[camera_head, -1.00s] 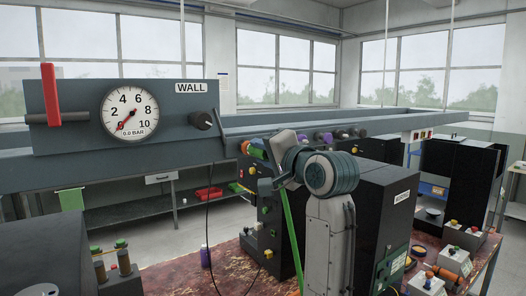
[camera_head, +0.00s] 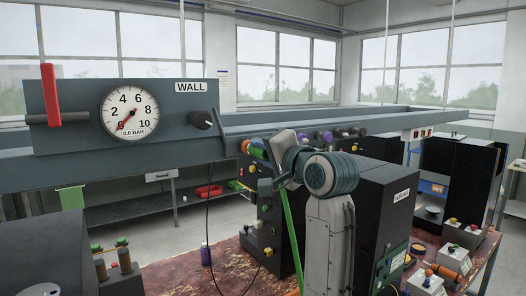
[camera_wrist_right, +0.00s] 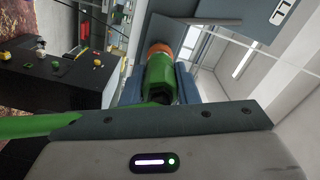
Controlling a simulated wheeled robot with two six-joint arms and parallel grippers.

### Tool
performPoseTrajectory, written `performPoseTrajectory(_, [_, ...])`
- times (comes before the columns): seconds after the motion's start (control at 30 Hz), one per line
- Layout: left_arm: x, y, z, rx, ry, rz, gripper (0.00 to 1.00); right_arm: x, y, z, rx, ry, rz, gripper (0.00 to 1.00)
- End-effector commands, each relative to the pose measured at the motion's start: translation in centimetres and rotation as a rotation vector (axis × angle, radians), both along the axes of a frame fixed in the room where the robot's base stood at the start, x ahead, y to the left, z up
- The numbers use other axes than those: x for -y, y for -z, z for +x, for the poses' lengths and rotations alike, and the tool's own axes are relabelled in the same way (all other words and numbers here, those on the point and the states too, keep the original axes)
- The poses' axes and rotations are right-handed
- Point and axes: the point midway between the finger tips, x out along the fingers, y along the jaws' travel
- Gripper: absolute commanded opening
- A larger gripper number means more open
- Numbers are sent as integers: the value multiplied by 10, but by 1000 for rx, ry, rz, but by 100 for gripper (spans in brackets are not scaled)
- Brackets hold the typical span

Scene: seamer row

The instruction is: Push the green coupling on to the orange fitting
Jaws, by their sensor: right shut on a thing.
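My right gripper (camera_wrist_right: 158,88) is shut on the green coupling (camera_wrist_right: 159,72), with a blue finger on each side of it. The orange fitting (camera_wrist_right: 160,48) shows directly beyond the coupling's far end, in line with it. They look adjoining, but I cannot tell how far the coupling sits on it. A green hose (camera_wrist_right: 35,127) runs left below the coupling. In the head view, the orange fitting (camera_head: 246,147) is at the beam's front, and the hose (camera_head: 292,235) hangs below my right wrist. My wrist partly hides the grip there. My left gripper is not in view.
A grey wall panel (camera_head: 70,135) carries a pressure gauge (camera_head: 129,112) at about zero, a red lever (camera_head: 50,95) and a black knob (camera_head: 202,120). Several coloured fittings line the beam (camera_head: 240,130). A black cabinet (camera_head: 375,200) stands close behind my right arm.

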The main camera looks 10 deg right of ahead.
Motion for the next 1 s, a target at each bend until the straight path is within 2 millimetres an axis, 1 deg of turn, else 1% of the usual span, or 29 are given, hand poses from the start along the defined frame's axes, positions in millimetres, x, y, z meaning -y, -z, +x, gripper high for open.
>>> performPoseTrajectory(0.57, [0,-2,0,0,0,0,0,-3,-1,7,1,0,0,8])
performPoseTrajectory(0.6, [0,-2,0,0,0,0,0,-3,-1,7,1,0,0,32])
performPoseTrajectory(0.67, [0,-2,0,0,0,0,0,-3,0,7,1,0,0,43])
performPoseTrajectory(0.7, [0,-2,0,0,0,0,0,-3,0,7,1,0,0,51])
performPoseTrajectory(0.73, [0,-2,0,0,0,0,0,-3,0,7,1,0,0,53])
performPoseTrajectory(1.0, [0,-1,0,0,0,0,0,-2,0,6,1,0,0,53])
